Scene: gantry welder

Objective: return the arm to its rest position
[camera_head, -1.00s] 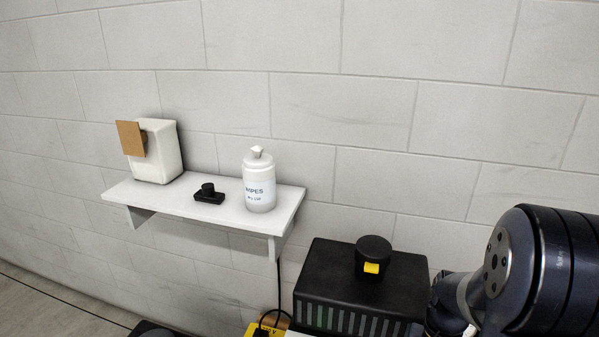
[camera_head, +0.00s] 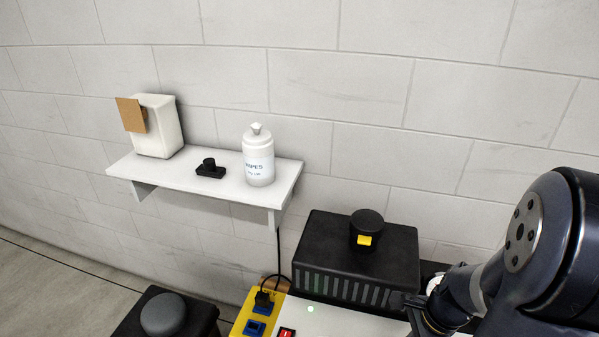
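My arm shows at the right edge, as a dark rounded joint with a lighter metal face and a smaller link below it. The link reaches down beside the black vented box (camera_head: 352,262), in front of its right side. A dark part at the link's lower end overlaps the box's right front corner. I cannot make out fingertips there, so whether my gripper is open or shut does not show.
A white wall shelf (camera_head: 215,183) holds a white box (camera_head: 158,126) with a brown flap, a small black knobbed piece (camera_head: 210,168) and a wipes bottle (camera_head: 258,156). A black round cap (camera_head: 367,225) tops the vented box. A yellow socket block (camera_head: 250,314) and a grey knob (camera_head: 163,314) are at the bottom.

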